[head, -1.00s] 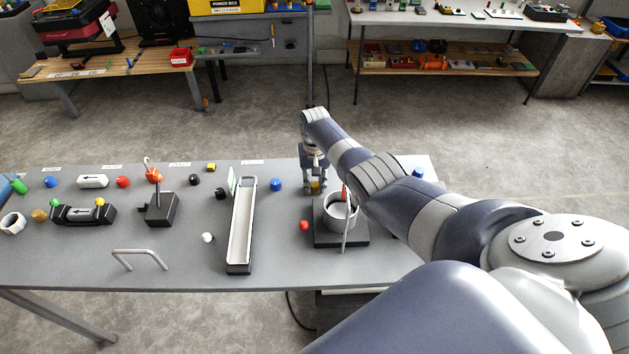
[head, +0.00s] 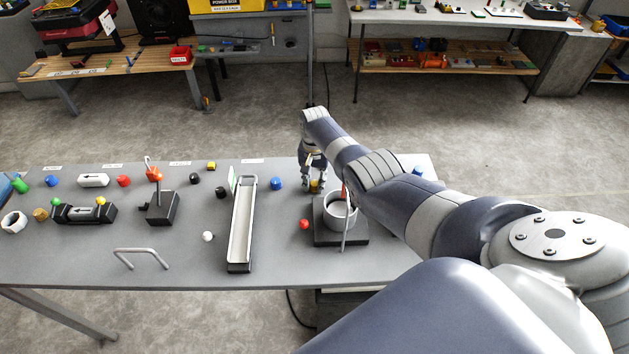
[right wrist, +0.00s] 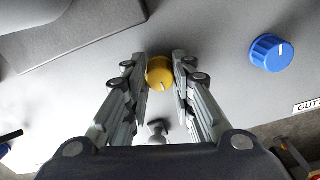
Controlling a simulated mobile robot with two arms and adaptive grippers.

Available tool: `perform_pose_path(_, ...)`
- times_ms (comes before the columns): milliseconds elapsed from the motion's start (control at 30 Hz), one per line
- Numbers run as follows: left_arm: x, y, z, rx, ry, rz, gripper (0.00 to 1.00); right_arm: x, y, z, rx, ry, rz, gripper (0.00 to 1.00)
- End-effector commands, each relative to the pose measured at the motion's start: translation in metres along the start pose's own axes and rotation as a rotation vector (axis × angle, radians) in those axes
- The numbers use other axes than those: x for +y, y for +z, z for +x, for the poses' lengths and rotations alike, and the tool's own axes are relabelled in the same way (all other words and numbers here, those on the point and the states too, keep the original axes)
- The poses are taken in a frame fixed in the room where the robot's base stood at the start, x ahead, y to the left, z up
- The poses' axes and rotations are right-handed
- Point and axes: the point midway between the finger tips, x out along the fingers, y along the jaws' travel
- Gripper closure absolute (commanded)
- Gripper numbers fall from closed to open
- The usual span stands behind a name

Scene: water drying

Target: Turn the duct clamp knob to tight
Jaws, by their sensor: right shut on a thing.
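A yellow knob (right wrist: 160,74) with a pale pointer line sits between the fingers of my right gripper (right wrist: 161,80) in the right wrist view. The fingers are shut on its two sides. In the head view my right gripper (head: 314,185) reaches down to the knob at the back of the grey table (head: 190,265), behind a white cup-like ring (head: 338,222) on a dark base. The knob (head: 315,186) is mostly hidden there by the fingers. I cannot read a tight mark beside it. My left gripper is not in view.
A blue knob (right wrist: 271,53) stands to the right in the right wrist view, with a label near it. In the head view a red ball (head: 304,224) and a long white tray (head: 242,230) lie left of the ring.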

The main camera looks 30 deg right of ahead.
Motion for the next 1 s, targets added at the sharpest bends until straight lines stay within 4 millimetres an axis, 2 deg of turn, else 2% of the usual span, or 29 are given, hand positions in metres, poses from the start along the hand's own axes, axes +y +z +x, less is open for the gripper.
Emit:
perform_pose_path(133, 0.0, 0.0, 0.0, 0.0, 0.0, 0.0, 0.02, -0.001, -0.001, -0.001, 0.003, -0.001, -0.001, 1.0)
perform_pose_path(167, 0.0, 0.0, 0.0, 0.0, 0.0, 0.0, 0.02, -0.001, -0.001, -0.001, 0.003, -0.001, -0.001, 0.7)
perform_pose_path(200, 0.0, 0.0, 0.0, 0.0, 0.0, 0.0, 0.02, -0.001, -0.001, -0.001, 0.003, -0.001, -0.001, 0.61)
perform_pose_path(233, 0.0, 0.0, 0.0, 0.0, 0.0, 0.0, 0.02, -0.001, -0.001, -0.001, 0.003, -0.001, -0.001, 0.56)
perform_pose_path(667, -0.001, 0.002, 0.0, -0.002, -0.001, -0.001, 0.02, 0.0, -0.001, -0.002, 0.001, -0.001, -0.001, 0.56)
perform_pose_path(1000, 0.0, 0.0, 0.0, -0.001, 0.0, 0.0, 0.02, -0.001, -0.001, -0.029, 0.004, -0.003, -0.002, 0.56)
